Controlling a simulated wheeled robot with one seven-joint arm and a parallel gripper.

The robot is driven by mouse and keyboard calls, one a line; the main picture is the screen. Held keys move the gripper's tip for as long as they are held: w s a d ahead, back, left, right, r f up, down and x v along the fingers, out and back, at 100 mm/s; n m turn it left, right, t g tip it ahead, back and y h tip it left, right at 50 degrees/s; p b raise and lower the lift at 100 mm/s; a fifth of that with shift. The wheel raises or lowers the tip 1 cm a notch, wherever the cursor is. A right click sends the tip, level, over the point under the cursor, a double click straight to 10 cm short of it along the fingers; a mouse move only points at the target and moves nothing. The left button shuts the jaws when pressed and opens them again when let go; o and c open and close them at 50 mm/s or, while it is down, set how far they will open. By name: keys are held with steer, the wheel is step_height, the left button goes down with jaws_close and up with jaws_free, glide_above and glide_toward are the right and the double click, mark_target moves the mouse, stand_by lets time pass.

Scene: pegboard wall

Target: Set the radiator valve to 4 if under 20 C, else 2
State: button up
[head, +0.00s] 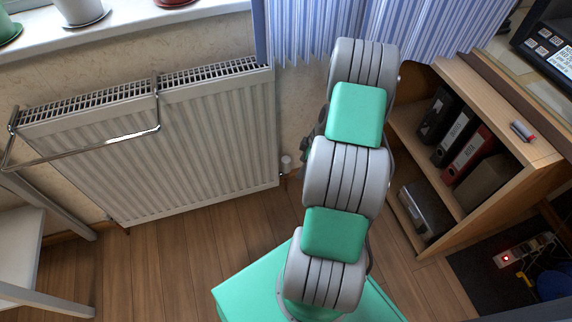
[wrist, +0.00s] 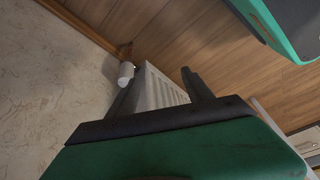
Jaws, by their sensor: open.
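The white radiator valve (head: 287,163) sits low at the right end of the white radiator (head: 190,130), beside the wall. In the wrist view the valve (wrist: 126,72) shows at the tip of the left finger, which covers part of its lower edge; I cannot tell whether they touch. My gripper (wrist: 160,77) is open, with two dark fingers apart and nothing held; the radiator's end (wrist: 160,92) shows behind the gap. In the head view my arm hides most of the gripper. The valve's numbers cannot be read. I see no readable temperature.
A metal rail (head: 85,150) runs along the radiator's front. A wooden shelf (head: 490,215) with binders stands at right, with a dark device with a display (head: 562,58) above. Wooden floor (head: 165,255) lies open between.

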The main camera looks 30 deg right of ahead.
steer(key=a+r+m+h, duration=0.1)
steer(key=a+r+m, duration=0.1)
steer(key=a+r, duration=0.8)
step_height(320, 180, up, 3)
steer(key=shift+w+f+m+g+b, duration=0.15)
steer(key=shift+w+m+g+b, duration=0.15)
steer(key=shift+m+g+b, duration=0.15)
